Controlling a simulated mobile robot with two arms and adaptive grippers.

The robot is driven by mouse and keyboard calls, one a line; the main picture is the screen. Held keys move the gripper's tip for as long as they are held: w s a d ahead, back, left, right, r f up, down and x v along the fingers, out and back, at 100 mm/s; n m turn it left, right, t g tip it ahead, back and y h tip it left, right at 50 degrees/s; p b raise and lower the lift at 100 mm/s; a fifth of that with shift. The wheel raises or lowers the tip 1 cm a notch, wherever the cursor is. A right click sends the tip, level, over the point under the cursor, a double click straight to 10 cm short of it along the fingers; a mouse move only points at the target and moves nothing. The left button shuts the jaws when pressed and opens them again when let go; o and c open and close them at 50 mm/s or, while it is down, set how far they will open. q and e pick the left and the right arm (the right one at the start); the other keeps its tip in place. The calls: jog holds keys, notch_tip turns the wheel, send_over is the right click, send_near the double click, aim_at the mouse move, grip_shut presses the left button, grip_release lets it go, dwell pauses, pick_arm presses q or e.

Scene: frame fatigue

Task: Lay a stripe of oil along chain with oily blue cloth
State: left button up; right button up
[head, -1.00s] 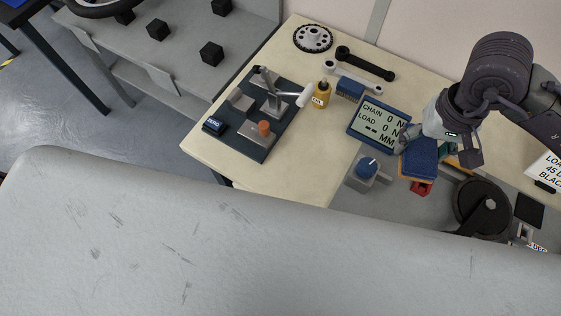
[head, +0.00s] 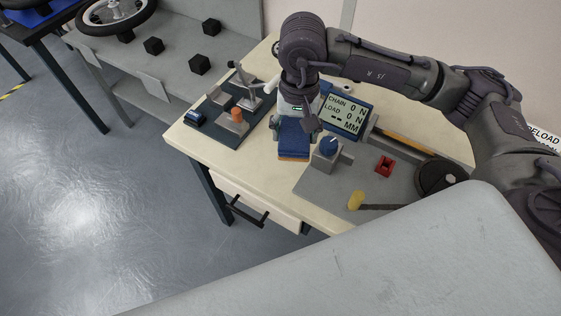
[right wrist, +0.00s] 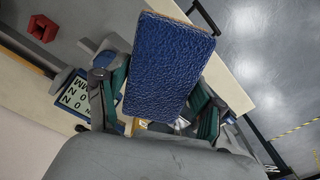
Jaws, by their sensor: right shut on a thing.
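My right gripper (head: 297,118) is shut on the blue cloth (head: 294,139), which looks like a thick pad with an orange-tan underside. It hangs beside the display, left of the blue-topped grey post. In the right wrist view the cloth (right wrist: 168,65) sits between the two green-padded fingers (right wrist: 160,100) and hides much behind it. A grey fixture plate (head: 320,187) lies below and to the right. A long orange-brown strip (head: 405,143) runs towards a dark wheel (head: 440,177); I cannot tell whether it is the chain. My left gripper is out of view.
On the fixture stand a blue-topped post (head: 328,147), a red block (head: 384,165) and a yellow-handled tool (head: 356,200). A dark tray (head: 215,137) with a stand is at left. A large grey surface (head: 400,270) fills the foreground.

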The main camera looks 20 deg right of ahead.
jog(key=w+a+f+m+b, duration=0.2)
jog(key=w+f+m+b, duration=0.2)
jog(key=w+f+m, duration=0.15)
jog(key=m, duration=0.5)
send_over(269, 156)
jog(key=shift+n, duration=0.25)
notch_tip(269, 156, down, 8)
jog(key=shift+f, duration=0.1)
jog(key=shift+w+f, duration=0.1)
jog(key=shift+f, duration=0.2)
notch_tip(269, 156, down, 3)
jog(key=shift+r, duration=0.1)
jog(key=shift+f, duration=0.65)
jog(key=o, duration=0.7)
jog(key=shift+r, duration=0.1)
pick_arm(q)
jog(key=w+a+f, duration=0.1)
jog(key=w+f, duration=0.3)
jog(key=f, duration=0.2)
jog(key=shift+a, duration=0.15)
pick_arm(e)
jog(key=o, duration=0.3)
